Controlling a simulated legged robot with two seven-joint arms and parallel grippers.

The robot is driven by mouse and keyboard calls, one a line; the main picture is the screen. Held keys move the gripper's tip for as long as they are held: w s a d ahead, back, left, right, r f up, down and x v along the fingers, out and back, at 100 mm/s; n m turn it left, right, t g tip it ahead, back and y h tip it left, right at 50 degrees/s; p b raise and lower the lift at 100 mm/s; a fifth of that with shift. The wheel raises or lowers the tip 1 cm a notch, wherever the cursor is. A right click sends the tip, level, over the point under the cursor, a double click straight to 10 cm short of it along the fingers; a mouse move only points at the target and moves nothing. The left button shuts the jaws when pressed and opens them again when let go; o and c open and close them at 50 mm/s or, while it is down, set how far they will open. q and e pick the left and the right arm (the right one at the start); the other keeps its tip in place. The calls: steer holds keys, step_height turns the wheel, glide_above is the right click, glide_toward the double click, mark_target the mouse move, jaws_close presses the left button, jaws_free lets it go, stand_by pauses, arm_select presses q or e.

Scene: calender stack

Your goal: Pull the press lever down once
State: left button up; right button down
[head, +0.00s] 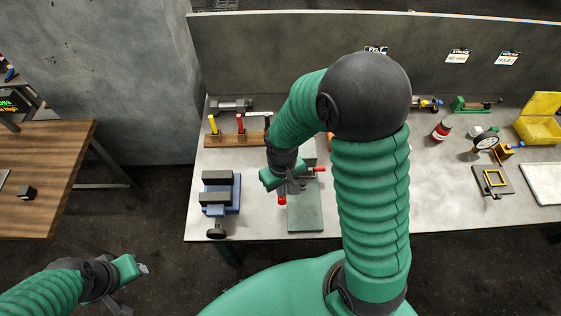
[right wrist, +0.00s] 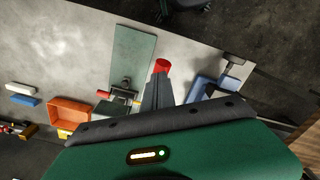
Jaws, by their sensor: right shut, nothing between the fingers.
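The press stands on the worktable, with a green base plate (head: 305,216) whose bare front part faces me. Its upper part is mostly hidden behind my right arm and gripper. A red lever tip (head: 282,200) shows just below my right gripper (head: 291,186). In the right wrist view the red tip (right wrist: 161,66) is right at the end of my shut, empty fingers (right wrist: 157,92); I cannot tell if they touch.
A blue vise (head: 221,192) stands left of the press. A wooden rack with tools (head: 235,140) is behind it. A dial gauge (head: 486,142) and yellow box (head: 540,122) are at the right. In the right wrist view an orange bin (right wrist: 70,114) is near the press.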

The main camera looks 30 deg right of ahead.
step_height(320, 180, up, 8)
steer(key=p, duration=0.6)
steer(key=shift+p, duration=0.3)
steer(key=shift+r, duration=0.1)
steer(key=shift+s, duration=0.1)
